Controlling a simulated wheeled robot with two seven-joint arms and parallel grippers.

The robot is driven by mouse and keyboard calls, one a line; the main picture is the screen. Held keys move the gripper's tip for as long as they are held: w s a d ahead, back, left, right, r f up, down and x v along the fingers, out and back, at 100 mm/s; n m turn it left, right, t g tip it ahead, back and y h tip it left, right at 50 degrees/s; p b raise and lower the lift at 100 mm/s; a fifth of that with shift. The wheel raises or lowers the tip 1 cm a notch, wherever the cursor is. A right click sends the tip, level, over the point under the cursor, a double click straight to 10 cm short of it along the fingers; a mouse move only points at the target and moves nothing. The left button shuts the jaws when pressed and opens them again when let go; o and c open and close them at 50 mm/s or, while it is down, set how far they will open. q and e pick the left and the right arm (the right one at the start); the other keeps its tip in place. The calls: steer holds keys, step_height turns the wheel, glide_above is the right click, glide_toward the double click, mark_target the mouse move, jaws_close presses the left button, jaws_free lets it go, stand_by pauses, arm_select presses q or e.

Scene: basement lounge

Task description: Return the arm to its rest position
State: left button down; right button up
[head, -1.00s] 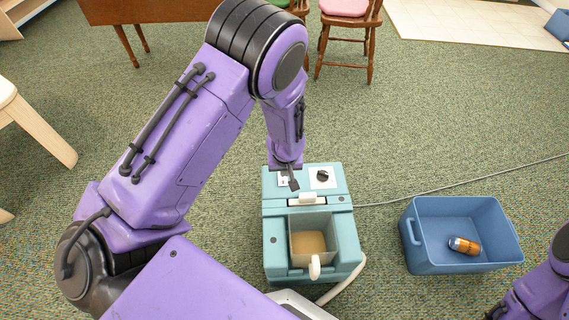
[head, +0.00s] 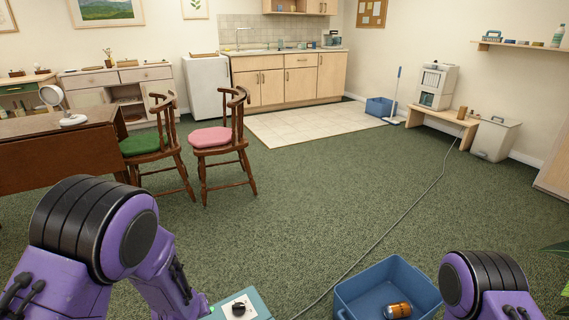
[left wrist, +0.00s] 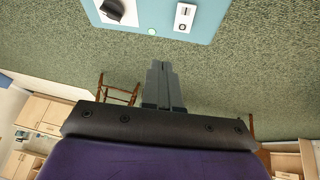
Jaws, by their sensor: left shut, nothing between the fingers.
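My left arm comes in at the lower left of the head view, its forearm pointing down beside the teal machine. My left gripper (left wrist: 158,66) shows in the left wrist view with its two grey fingers together and nothing between them. The machine's light-blue top (left wrist: 160,12) lies just beyond the fingertips, apart from them in the picture, with a black knob, a small green light and a white switch plate. In the head view only a corner of the machine (head: 258,302) shows at the bottom edge. My right arm shows at the lower right; its gripper is out of view.
A blue bin (head: 350,291) holding an orange can (head: 397,310) stands on the carpet between the machine and my right arm. A grey cable (head: 400,204) crosses the floor. Two chairs, one with a pink seat (head: 211,137), stand at a brown table (head: 60,150).

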arm_select(q)
steer(key=s+a+f+g+y, duration=0.15)
steer(key=s+f, duration=0.35)
steer(key=s, duration=0.8)
steer(key=s+a+f, duration=0.2)
steer(key=s+f, duration=0.2)
steer(key=s, duration=0.9)
step_height(320, 180, up, 12)
steer(key=s+p, duration=0.2)
steer(key=p, duration=1.1)
steer(key=shift+a+r+n+g+p, duration=0.2)
steer(key=shift+n+g+p, duration=0.1)
steer(key=shift+n+g, duration=0.1)
